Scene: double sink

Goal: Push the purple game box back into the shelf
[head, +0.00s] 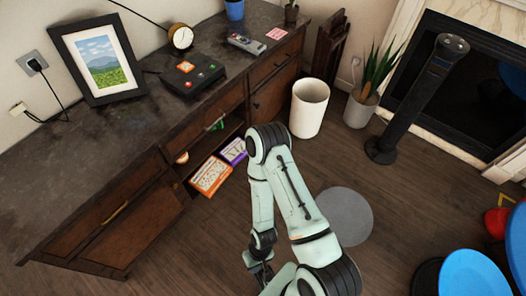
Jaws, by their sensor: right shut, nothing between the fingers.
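The purple game box (233,151) sits in the open shelf of the dark wooden cabinet, beside an orange and white box (210,176). Its front end shows at the shelf opening; its back part is hidden in the shelf. My right arm reaches in from the bottom and bends in front of the cabinet. My right gripper (261,274) is low at the bottom of the picture, pointing down over the floor, well apart from the purple box. It is shut and empty. My left gripper is not in view.
The cabinet top (130,135) carries a picture frame (101,62), a game console (190,77) and a small clock (180,37). A white bin (308,108) and a potted plant (366,98) stand right of the cabinet. A black tower (415,100) stands near the fireplace.

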